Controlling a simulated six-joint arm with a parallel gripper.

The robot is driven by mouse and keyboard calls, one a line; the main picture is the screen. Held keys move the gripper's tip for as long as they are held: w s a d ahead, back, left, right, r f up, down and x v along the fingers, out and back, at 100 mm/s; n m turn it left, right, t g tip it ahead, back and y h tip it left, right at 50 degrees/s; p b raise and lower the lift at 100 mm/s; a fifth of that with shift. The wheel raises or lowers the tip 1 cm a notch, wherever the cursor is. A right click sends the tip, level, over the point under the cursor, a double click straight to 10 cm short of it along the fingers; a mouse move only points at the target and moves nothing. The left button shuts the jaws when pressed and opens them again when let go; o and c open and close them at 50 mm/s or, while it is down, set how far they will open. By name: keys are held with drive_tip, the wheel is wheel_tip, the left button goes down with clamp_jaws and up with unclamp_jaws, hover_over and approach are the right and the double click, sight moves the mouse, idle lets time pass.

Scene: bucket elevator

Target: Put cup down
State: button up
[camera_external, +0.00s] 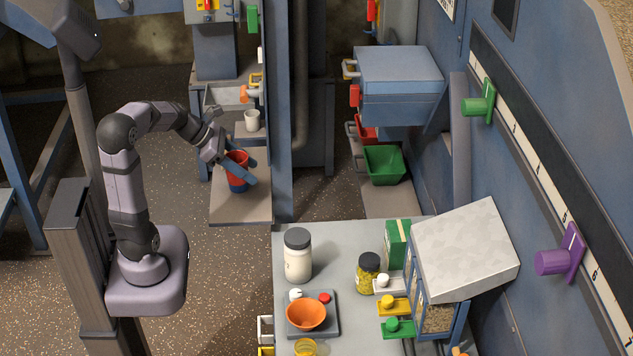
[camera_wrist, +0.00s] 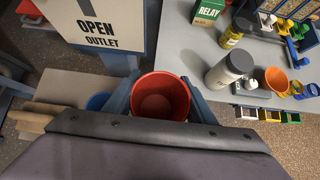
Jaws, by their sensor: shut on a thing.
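A red cup (camera_external: 237,158) is between the blue fingers of my gripper (camera_external: 250,170), over a grey-brown shelf (camera_external: 240,209). In the wrist view the red cup (camera_wrist: 160,97) appears from above, open and empty inside, with one blue finger on each side. My gripper is shut on it. Something blue shows below the red cup in the external view; I cannot tell whether it is part of the cup or a separate thing. The fingers hide part of the cup, and I cannot tell whether its base touches the shelf.
A white cup (camera_external: 252,120) stands behind the red cup. A blue post (camera_external: 283,120) rises close to the right of the shelf. A table (camera_external: 300,215) nearer the camera holds a white jar (camera_external: 298,258), an orange bowl (camera_external: 306,315) and other items. The shelf's front part is clear.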

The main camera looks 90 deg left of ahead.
drive_tip(key=w+d+r+m+h+p, duration=0.2)
drive_tip(key=w+d+r+p, duration=0.3)
drive_tip(key=w, duration=0.1)
drive_tip(key=w+d+f+n+y+b, duration=0.1)
drive_tip(key=w+d+f+b, duration=0.2)
drive_tip(key=w+f, duration=0.5)
drive_tip(key=w+d+f+n+y+b, duration=0.1)
drive_tip(key=w+d+f+b, duration=0.3)
drive_tip(key=w, duration=0.7)
drive_tip(key=shift+w+a+f+b, duration=0.1)
drive_tip(key=shift+a+f+b, duration=0.2)
drive_tip(key=shift+f+b, duration=1.1)
drive_tip(key=shift+a+f+b, duration=0.3)
drive_tip(key=shift+f+b, duration=0.15)
drive_tip(key=shift+f, duration=1.75)
drive_tip(key=shift+w+a+f+b, duration=0.1)
drive_tip(key=shift+a+f+b, duration=0.2)
drive_tip(key=shift+f+b, duration=1.1)
drive_tip(key=shift+f+p, duration=0.4)
drive_tip(key=shift+f, duration=0.1)
drive_tip(key=shift+f, duration=0.15)
drive_tip(key=o, duration=1.1)
